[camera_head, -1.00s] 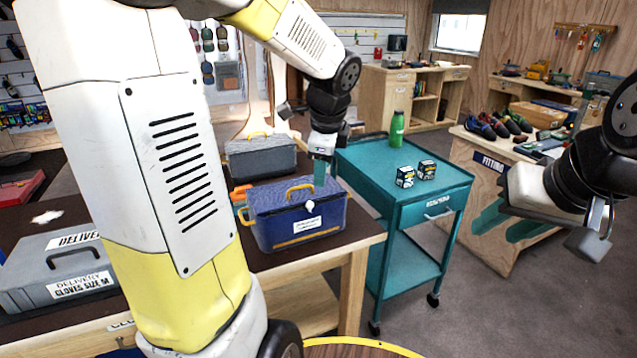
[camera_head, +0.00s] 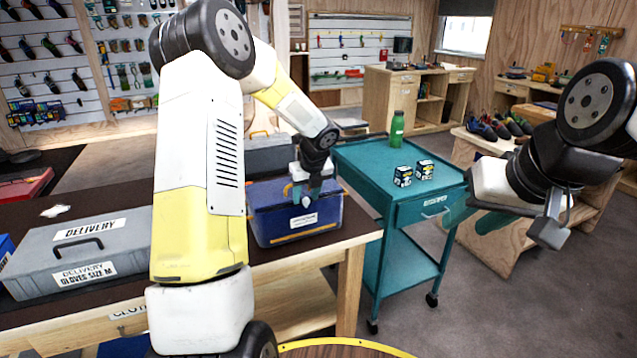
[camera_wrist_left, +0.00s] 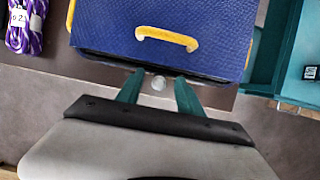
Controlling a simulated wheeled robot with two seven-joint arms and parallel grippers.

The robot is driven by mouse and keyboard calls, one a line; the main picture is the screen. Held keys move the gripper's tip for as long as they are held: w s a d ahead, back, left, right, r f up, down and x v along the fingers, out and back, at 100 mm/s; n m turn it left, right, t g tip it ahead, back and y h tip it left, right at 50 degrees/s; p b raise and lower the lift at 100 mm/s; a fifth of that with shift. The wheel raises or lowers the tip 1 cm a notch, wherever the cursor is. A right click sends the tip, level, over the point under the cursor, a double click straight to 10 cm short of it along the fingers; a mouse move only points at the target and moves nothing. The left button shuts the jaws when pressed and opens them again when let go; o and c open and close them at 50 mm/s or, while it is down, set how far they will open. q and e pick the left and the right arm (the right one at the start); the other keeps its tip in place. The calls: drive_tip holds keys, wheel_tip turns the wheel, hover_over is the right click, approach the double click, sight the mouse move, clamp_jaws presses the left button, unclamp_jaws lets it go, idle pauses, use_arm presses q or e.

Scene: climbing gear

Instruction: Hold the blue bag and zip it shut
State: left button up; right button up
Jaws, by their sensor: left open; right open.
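The blue bag (camera_head: 276,222) stands on the dark-topped table, with a white label and yellow trim on its front. In the left wrist view, its blue top (camera_wrist_left: 110,32) carries a yellow handle (camera_wrist_left: 168,37). A dark band runs along the top's edge nearest my gripper; I cannot tell how far the zip is open. My left gripper (camera_head: 303,190) is open at the bag. In the wrist view its teal fingers (camera_wrist_left: 158,82) stand either side of a small pale round piece by that edge, apart from it. My right gripper (camera_head: 474,217) is open and empty, far right of the bag.
A grey delivery case (camera_head: 30,262) lies left on the table, and another grey case (camera_head: 268,155) is behind the bag. A teal trolley (camera_head: 362,160) stands to the right with two small boxes and a green bottle (camera_head: 397,128). Purple rope (camera_wrist_left: 24,28) lies beside the bag.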

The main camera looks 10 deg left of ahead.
use_arm(q)
drive_tip(key=shift+x, duration=0.85)
